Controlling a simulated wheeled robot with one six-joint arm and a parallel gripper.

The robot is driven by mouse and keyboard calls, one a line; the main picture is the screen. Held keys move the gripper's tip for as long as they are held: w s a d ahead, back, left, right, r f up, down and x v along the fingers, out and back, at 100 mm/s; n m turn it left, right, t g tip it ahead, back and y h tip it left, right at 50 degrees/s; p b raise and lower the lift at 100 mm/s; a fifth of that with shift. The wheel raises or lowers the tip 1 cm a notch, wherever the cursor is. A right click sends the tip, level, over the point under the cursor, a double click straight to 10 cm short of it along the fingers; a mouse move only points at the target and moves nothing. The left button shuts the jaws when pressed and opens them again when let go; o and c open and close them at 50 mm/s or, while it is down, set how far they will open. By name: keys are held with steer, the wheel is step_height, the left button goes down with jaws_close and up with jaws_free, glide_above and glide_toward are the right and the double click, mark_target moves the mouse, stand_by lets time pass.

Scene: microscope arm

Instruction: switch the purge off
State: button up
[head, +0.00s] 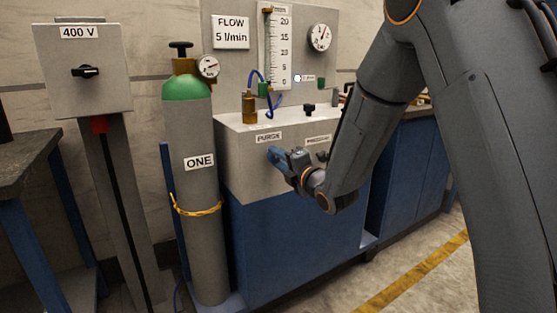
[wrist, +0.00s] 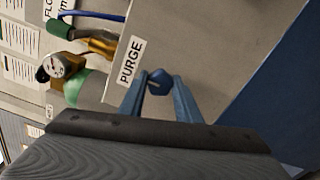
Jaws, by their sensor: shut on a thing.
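The purge switch is a small dark blue knob (wrist: 159,82) on the grey front panel, beside the PURGE label (wrist: 131,60). In the head view the PURGE label (head: 268,137) is on the front of the light grey cabinet top, and the knob is hidden behind my gripper. My gripper (head: 275,154) is at the panel just below that label. In the wrist view my gripper's two blue fingers (wrist: 158,90) are closed around the knob, one on each side. The knob's exact setting cannot be told.
A grey cylinder marked ONE (head: 198,190) with a green top stands left of the blue cabinet (head: 300,235). A flow meter (head: 275,50) and pressure gauge (head: 319,37) are on the backboard. A 400 V box (head: 82,71) stands at far left. Floor at right is open.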

steer(key=o, duration=1.1)
steer(key=shift+c, duration=0.2)
steer(key=v, duration=0.7)
steer(key=shift+s+d+p, duration=0.25)
steer(key=shift+s+p, duration=0.05)
steer(key=shift+p, duration=0.1)
